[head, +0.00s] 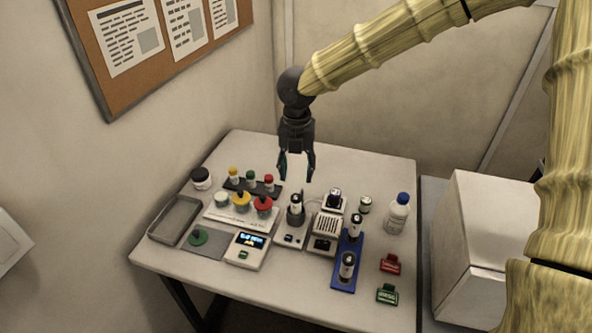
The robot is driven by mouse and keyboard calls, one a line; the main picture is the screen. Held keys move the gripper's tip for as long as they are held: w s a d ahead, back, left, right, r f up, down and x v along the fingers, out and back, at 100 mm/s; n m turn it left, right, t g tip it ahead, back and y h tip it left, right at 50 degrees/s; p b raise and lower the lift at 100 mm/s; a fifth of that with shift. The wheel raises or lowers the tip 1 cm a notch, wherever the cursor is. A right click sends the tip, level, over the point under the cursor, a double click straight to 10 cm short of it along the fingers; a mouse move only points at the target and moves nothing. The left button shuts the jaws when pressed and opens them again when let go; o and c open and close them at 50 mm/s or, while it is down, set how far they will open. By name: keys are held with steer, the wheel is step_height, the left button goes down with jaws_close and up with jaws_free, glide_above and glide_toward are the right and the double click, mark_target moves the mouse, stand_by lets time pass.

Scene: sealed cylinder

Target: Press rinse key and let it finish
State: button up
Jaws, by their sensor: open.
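My gripper (297,174) points down with its fingers apart and empty. It hangs above the back middle of the table, over a small grey-white device (291,236) holding a dark-topped cylinder (295,205). A white unit with a lit display (251,240) stands at the front left and has a green key (243,255) below the display. A red block (390,265) and a green block (387,294) with pale labels sit at the front right. I cannot read any label, so I cannot tell which of these is the rinse key.
A blue rack (341,281) holds dark-and-white vials. A vented box (326,232) stands left of it. A blue-capped bottle (397,213) is at the right. Yellow and red knobs sit on a white panel (232,220). A grey tray (175,220) is at the left edge.

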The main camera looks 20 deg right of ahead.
jaws_close()
stand_by(1.2)
